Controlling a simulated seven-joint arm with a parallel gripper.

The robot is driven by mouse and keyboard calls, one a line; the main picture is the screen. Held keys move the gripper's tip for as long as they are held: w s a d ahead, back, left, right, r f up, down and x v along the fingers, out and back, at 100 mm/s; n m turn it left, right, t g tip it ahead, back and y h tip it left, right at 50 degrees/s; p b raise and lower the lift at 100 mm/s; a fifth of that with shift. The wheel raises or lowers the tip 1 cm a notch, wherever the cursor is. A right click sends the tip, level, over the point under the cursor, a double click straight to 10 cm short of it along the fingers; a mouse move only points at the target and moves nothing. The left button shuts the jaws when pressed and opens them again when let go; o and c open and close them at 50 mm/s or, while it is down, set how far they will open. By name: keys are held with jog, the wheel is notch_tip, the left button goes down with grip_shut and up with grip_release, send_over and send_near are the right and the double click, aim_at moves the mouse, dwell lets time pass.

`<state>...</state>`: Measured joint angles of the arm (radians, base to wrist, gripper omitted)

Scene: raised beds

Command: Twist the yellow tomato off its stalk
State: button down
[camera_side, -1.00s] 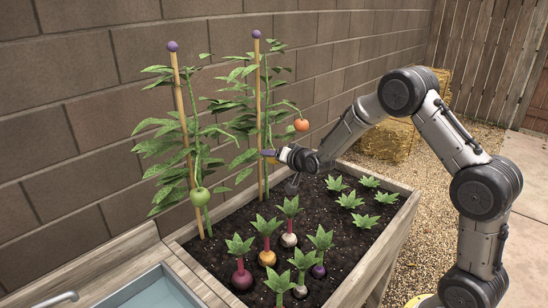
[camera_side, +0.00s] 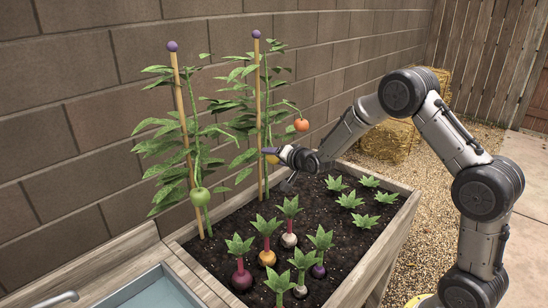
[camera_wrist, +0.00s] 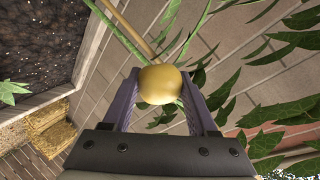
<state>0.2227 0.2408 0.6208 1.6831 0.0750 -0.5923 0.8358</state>
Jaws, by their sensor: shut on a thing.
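The yellow tomato (camera_wrist: 160,85) sits between the two fingers of my gripper (camera_wrist: 160,100) in the wrist view, and the gripper is shut on it. In the side view the tomato (camera_side: 272,158) is partly hidden by my gripper (camera_side: 270,152), beside the far wooden stake (camera_side: 258,110). Green stems show just behind the tomato in the wrist view. I cannot tell whether the tomato is still joined to its stalk.
An orange-red tomato (camera_side: 301,124) hangs just above and right of my gripper. A green tomato (camera_side: 200,196) hangs on the nearer plant. Several root vegetables and leafy seedlings grow in the bed's soil (camera_side: 330,222). A brick wall (camera_side: 110,130) stands close behind the plants.

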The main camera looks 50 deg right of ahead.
jog(key=shift+m, duration=0.9)
jog(key=shift+m, duration=0.4)
jog(key=shift+s+r, duration=0.1)
jog(key=r+v, duration=0.1)
jog(key=v, duration=0.6)
dwell(0.6)
